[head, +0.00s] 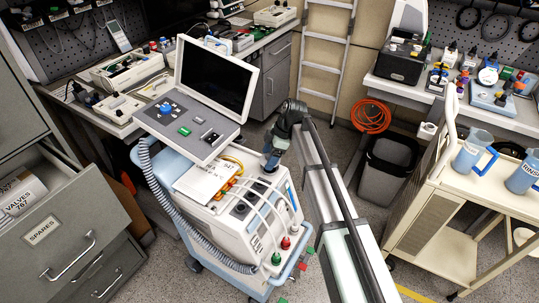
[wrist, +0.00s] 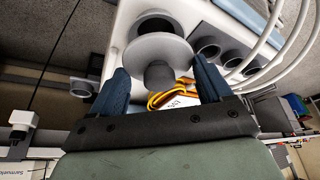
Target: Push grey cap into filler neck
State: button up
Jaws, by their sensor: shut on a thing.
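The grey cap (wrist: 158,50), a wide pale disc with a darker round knob, is between the two blue fingers of my gripper (wrist: 160,66) in the wrist view. The fingers are shut on the cap's sides. Just beyond the disc is the dark round opening of the filler neck (wrist: 154,22) on the white machine; the disc covers part of it. I cannot tell whether the cap touches the neck. In the head view my gripper (head: 272,160) is at the back right of the machine's top (head: 226,212), and the cap and neck cannot be made out there.
Several dark round ports (wrist: 208,47) sit beside the neck, with white curved rails (wrist: 275,45) farther right. A yellow cable (wrist: 160,97) and papers (head: 205,180) lie on the machine. The screen unit (head: 215,80) stands behind. A trolley (head: 440,200) is to the right.

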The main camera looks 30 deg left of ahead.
jog(key=shift+f, duration=1.45)
jog(key=o, duration=1.1)
jog(key=shift+o, duration=0.2)
jog(key=v, duration=1.3)
jog(key=shift+r, duration=0.35)
jog(key=shift+d, duration=0.1)
